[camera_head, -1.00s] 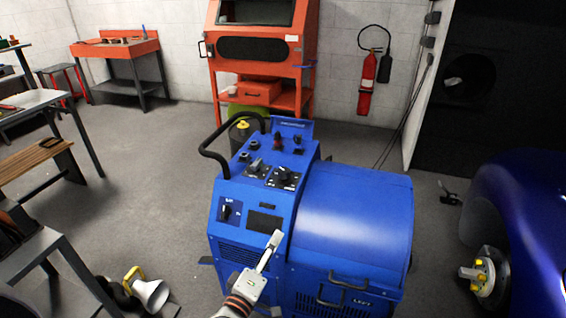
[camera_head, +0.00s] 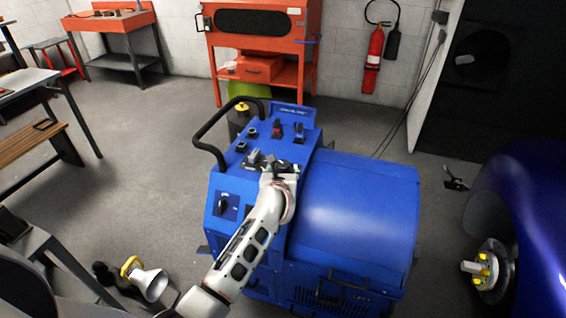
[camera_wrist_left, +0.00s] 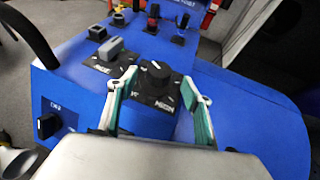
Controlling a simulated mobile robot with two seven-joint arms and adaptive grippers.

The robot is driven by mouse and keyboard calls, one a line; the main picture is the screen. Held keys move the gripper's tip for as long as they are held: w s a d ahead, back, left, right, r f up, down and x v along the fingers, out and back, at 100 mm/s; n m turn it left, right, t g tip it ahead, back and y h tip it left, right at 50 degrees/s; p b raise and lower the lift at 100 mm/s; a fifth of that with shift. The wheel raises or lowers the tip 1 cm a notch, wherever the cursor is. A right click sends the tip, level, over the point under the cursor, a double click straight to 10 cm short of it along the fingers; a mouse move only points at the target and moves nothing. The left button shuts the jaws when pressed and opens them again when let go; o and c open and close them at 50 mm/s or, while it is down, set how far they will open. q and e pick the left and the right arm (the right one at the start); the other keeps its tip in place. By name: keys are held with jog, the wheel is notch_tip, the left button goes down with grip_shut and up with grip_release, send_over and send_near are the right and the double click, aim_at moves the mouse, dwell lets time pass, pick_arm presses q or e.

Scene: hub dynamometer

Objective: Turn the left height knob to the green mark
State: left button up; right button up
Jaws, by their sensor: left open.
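The blue dynamometer console (camera_head: 232,182) has several knobs on its sloped top. In the left wrist view a black round knob (camera_wrist_left: 157,72) with a white pointer line sits on a dark square plate with white marks. My left gripper (camera_head: 278,168) is open over the console top. In the wrist view its two fingers (camera_wrist_left: 160,88) stand either side of the black knob, apart from it. A grey bar-shaped knob (camera_wrist_left: 110,48) sits on a similar plate to the left. The lettering is too blurred to tell which is the left height knob. I make out no green mark.
Several smaller switches (camera_head: 276,129) stand behind the knobs. A black rail (camera_head: 212,132) curves along the console's left side. Another dark knob (camera_wrist_left: 47,125) is on the front face. The rounded blue cover (camera_head: 355,205) lies to the right.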

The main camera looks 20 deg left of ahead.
aim_at(283, 164)
pick_arm(q)
jog(key=shift+b+x, duration=0.5)
jog(key=shift+x, duration=2.7)
jog(key=shift+r, duration=0.1)
jog(key=c, duration=1.1)
